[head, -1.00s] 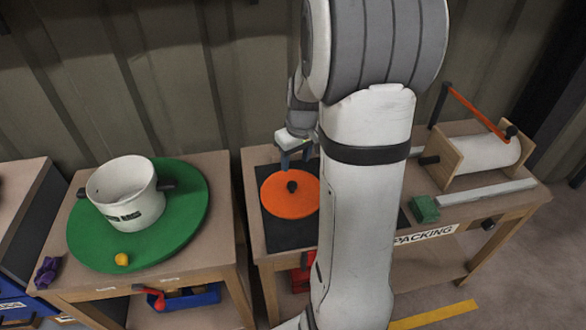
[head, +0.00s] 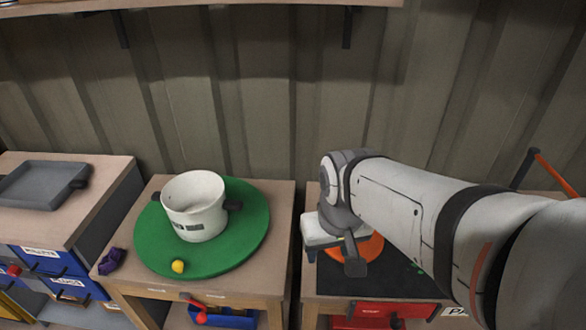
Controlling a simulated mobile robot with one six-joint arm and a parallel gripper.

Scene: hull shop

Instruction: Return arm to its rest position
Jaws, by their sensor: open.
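My arm reaches in from the right edge of the head view. My gripper (head: 354,264) points down over the right-hand bench, in front of the orange disc (head: 370,246), and hides much of it. The jaws are open as far as the view shows, and I see nothing held between them. The orange disc lies on a black mat (head: 395,281). Whether the gripper touches the disc I cannot tell.
A white pot (head: 195,207) stands on a green round board (head: 150,245) with a yellow ball (head: 178,266). A purple item (head: 111,261) lies on that bench's corner. A grey tray (head: 42,184) sits far left. A shelf (head: 200,3) crosses the wall above.

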